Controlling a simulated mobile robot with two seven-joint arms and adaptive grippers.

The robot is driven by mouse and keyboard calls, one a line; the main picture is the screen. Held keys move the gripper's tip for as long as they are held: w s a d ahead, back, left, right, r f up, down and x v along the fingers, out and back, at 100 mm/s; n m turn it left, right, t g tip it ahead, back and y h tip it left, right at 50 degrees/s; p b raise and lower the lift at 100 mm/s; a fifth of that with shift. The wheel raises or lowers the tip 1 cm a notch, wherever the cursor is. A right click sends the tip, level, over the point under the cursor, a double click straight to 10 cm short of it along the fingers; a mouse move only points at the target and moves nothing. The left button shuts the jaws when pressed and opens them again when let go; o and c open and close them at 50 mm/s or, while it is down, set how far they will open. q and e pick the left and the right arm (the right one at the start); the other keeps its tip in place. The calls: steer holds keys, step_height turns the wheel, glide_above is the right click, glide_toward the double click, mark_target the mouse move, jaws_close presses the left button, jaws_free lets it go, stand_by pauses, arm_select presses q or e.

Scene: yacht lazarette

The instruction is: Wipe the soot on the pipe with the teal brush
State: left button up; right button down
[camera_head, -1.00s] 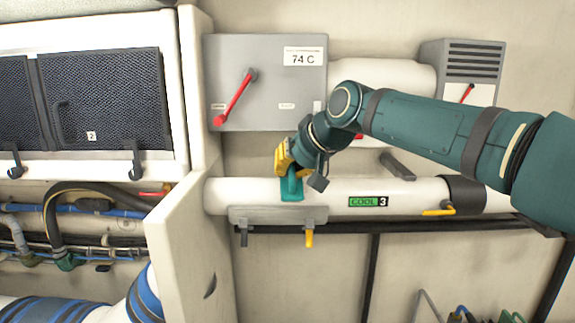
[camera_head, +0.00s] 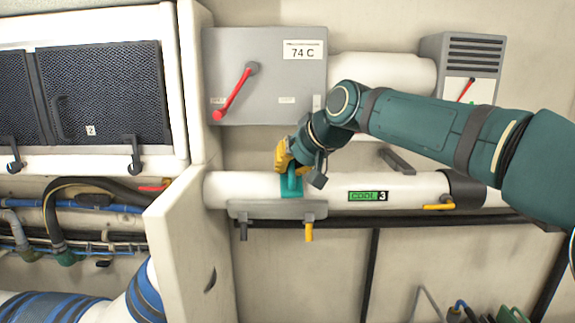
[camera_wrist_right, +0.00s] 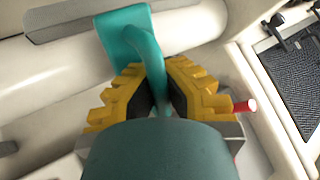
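The teal brush (camera_head: 291,186) is at the front of the white pipe marked COOL 3 (camera_head: 240,187), near its left end. My right gripper (camera_head: 284,160) is shut on the brush's handle. In the right wrist view, the yellow fingers of the gripper (camera_wrist_right: 158,88) close on both sides of the teal handle (camera_wrist_right: 154,70), and the brush's wide head (camera_wrist_right: 122,32) lies over the pipe (camera_wrist_right: 60,75). I cannot tell whether the head touches the pipe. No soot is visible on the pipe; the brush and gripper hide part of it. My left gripper is not in view.
A grey rack (camera_head: 277,209) with a black and a yellow hook sits just below the pipe. A grey box with a red lever (camera_head: 235,93) is above. A white panel (camera_head: 183,245) stands at the left. A yellow valve handle (camera_head: 438,206) is at the right.

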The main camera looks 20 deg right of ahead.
steer(key=shift+w+d+f, duration=0.15)
steer(key=shift+w+f, duration=0.4)
steer(key=shift+f, duration=0.1)
stand_by(0.3)
steer(key=shift+s+d+r+b, duration=0.1)
steer(key=shift+s+d+b, duration=0.25)
steer(key=shift+d, duration=0.6)
steer(key=shift+s+d+b, duration=0.2)
steer(key=shift+s+d, duration=0.1)
steer(key=shift+d, duration=0.65)
steer(key=shift+w, duration=0.1)
steer(key=shift+w+a+f+p, duration=0.1)
steer(key=shift+w+a+p, duration=0.1)
steer(key=shift+a, duration=0.45)
steer(key=shift+w+a+f+p, duration=0.1)
steer(key=shift+w+a+p, duration=0.05)
steer(key=shift+a, duration=0.45)
steer(key=shift+w+a+f+p, duration=0.1)
steer(key=shift+w+a+p, duration=0.1)
steer(key=shift+a, duration=0.45)
